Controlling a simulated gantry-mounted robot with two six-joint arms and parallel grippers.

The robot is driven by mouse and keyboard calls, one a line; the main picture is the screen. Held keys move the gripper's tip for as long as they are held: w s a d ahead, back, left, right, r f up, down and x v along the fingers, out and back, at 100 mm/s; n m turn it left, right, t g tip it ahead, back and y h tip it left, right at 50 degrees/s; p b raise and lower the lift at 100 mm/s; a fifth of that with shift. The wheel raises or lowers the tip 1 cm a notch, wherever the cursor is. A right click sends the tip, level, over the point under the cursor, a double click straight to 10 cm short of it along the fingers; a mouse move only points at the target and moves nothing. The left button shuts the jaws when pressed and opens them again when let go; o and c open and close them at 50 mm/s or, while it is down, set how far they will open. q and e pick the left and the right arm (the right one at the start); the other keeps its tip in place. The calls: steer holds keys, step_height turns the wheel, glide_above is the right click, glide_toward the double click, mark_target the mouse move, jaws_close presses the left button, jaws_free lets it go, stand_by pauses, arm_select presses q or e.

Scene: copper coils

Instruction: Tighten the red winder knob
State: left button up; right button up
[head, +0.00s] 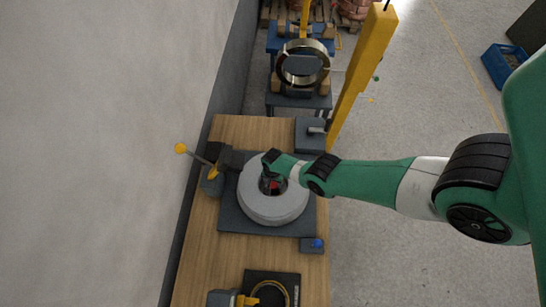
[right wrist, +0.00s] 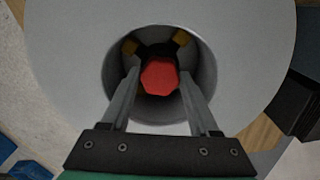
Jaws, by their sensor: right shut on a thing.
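The red winder knob (right wrist: 160,76) sits in the round centre hole of a grey ring-shaped coil (right wrist: 75,60). In the head view the knob (head: 267,186) shows only as a small red patch under my right gripper (head: 270,180). In the right wrist view my right gripper (right wrist: 158,85) reaches into the hole with one finger on each side of the knob, shut on it. The grey coil (head: 285,207) lies flat on a dark base plate (head: 235,222). My left gripper is not in view.
A yellow-knobbed lever (head: 182,149) stands at the left of the base plate. A small box with a blue button (head: 317,244) sits at its lower right. A yellow post (head: 360,75) rises behind the wooden table (head: 240,130). A wall borders the left side.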

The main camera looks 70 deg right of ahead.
steer(key=shift+m, duration=1.1)
steer(key=o, duration=1.4)
steer(key=shift+r, duration=0.1)
